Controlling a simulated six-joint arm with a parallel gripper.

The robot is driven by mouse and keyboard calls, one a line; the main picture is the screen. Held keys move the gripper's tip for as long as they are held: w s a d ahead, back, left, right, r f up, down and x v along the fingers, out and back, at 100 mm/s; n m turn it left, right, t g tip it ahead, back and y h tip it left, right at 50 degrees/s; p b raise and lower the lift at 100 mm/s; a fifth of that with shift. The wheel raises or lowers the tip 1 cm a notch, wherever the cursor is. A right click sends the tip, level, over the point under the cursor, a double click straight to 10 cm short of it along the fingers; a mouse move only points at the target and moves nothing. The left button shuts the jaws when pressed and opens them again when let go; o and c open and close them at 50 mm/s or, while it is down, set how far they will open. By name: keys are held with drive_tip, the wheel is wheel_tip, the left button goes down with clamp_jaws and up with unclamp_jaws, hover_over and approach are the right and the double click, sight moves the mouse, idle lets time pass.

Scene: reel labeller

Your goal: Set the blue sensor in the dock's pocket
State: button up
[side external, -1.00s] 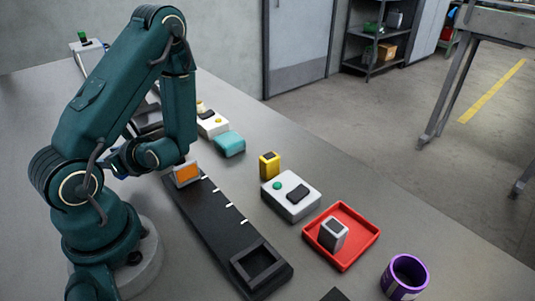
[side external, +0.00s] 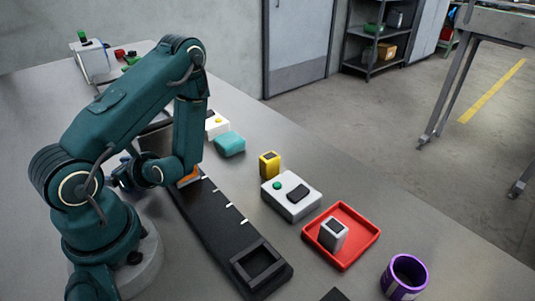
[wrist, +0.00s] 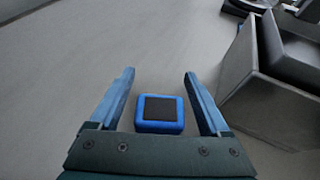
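The blue sensor (wrist: 160,113), a small rounded block with a dark square top, lies on the grey table in the wrist view. My gripper (wrist: 160,74) is open, with one blue finger on each side of the sensor and a visible gap on both sides. In the side view the sensor cannot be made out, and my arm hides most of the gripper. A long black rail (side external: 205,218) runs along the table there. At its near end is an empty square-framed pocket (side external: 257,264), which looks like the dock's pocket.
A grey box (wrist: 262,88) stands close to the right finger in the wrist view. An orange-faced block (side external: 188,177) is at the rail's far end. Right of the rail are a yellow block (side external: 269,165), a white button box (side external: 290,204), a red tray (side external: 347,258) and a purple cup (side external: 391,286).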

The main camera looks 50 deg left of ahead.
drive_tip(key=shift+f, duration=0.1)
drive_tip(key=shift+w+d+r, duration=0.15)
drive_tip(key=shift+d+r, duration=0.05)
drive_tip(key=shift+v, duration=1.1)
wheel_tip(320, 180, up, 4)
drive_tip(key=shift+d+r, duration=0.1)
drive_tip(key=shift+r, duration=1.25)
drive_tip(key=shift+o, duration=0.5)
drive_tip(key=shift+r, duration=0.15)
